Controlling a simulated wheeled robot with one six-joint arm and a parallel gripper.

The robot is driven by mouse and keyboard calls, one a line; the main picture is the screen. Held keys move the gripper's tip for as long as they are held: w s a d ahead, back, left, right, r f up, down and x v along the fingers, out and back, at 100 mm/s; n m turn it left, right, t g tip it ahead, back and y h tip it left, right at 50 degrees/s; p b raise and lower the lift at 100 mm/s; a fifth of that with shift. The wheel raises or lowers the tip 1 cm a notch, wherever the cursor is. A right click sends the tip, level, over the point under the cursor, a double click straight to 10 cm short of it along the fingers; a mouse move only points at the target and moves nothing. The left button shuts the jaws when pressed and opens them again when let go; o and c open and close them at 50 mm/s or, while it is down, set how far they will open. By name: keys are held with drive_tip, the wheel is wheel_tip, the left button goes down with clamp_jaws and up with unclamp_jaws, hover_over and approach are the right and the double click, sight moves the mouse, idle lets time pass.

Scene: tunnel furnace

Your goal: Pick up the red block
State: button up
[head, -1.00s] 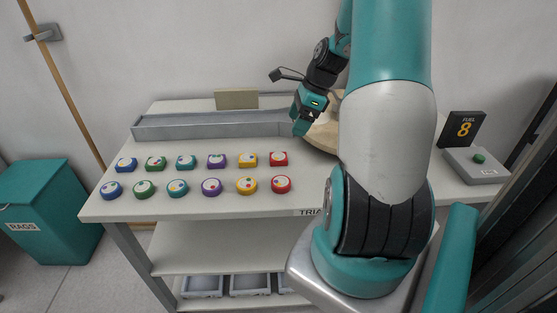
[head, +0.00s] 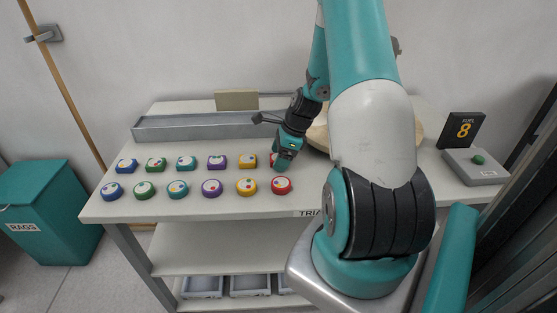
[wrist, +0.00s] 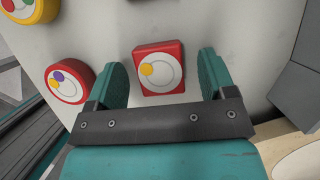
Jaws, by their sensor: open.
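The red block (wrist: 160,68) is square, with a white disc and a yellow dot on its top. In the wrist view it lies on the table between my gripper's two teal fingers, with space showing on both sides. In the head view only a sliver of the red block (head: 271,157) shows at the right end of the back row; my gripper (head: 280,166) hides the rest. My gripper is open, pointing down over it and holding nothing.
A red round piece (head: 281,186) sits just in front, and a yellow square block (head: 248,160) stands to the left. Several other coloured pieces fill both rows. A grey tray (head: 190,128) lies behind. A round wooden board is partly hidden behind my arm.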

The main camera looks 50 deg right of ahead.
drive_tip(key=c, duration=1)
drive_tip(key=shift+r, duration=0.1)
drive_tip(key=shift+c, duration=0.2)
